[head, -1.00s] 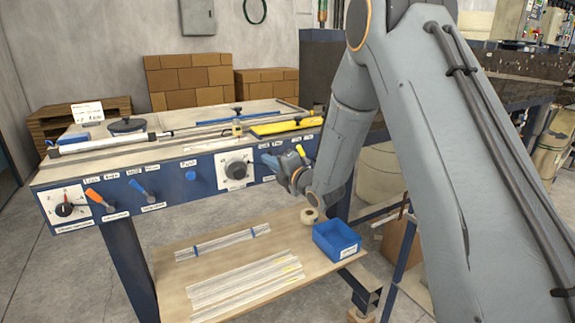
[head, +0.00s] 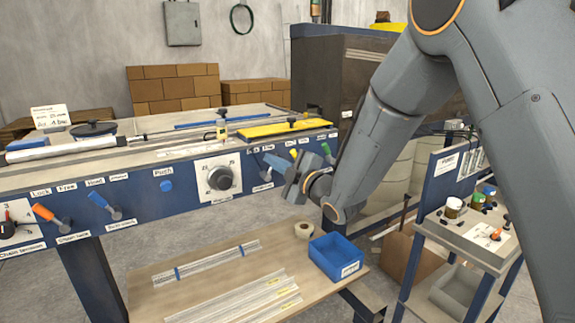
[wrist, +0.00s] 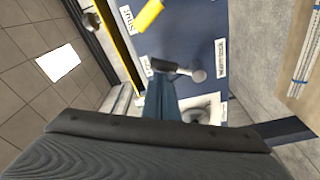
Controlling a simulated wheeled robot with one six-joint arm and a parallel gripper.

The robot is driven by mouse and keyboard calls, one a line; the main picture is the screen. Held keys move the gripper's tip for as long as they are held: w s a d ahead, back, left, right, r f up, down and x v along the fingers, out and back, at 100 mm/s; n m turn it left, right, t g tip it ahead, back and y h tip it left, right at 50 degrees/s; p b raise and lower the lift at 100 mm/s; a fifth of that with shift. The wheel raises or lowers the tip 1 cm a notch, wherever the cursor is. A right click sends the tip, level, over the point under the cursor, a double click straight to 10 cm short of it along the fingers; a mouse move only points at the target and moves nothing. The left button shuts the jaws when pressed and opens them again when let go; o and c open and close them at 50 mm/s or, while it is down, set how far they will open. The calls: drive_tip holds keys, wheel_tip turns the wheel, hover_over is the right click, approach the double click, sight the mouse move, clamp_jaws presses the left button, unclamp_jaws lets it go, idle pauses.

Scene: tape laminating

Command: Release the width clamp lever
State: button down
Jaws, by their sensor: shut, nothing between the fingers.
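The blue machine panel (head: 135,200) carries several levers. The lever beside the "Width lock" label has a dark handle (wrist: 168,67) and a round grey hub (wrist: 199,75) in the wrist view. In the head view my gripper partly hides it. My gripper (head: 268,158) is at the right part of the panel, its blue fingers shut and empty. In the wrist view the shut fingertips (wrist: 160,80) are right by the handle's end; I cannot tell whether they touch it. The handle lies roughly across that picture.
A yellow lever (head: 293,153) and a green lever (head: 327,150) sit just right of my gripper. A dial (head: 220,178) is to the left. Below is a wooden shelf (head: 150,285) with a blue bin (head: 335,258). A small cart (head: 465,235) with jars stands at right.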

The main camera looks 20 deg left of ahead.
drive_tip(key=shift+w+d, duration=0.15)
drive_tip(key=shift+d, duration=0.05)
idle(0.6)
drive_tip(key=v, duration=1)
drive_tip(key=shift+b, duration=0.45)
drive_tip(key=shift+a+f, duration=0.1)
drive_tip(key=shift+a, duration=0.05)
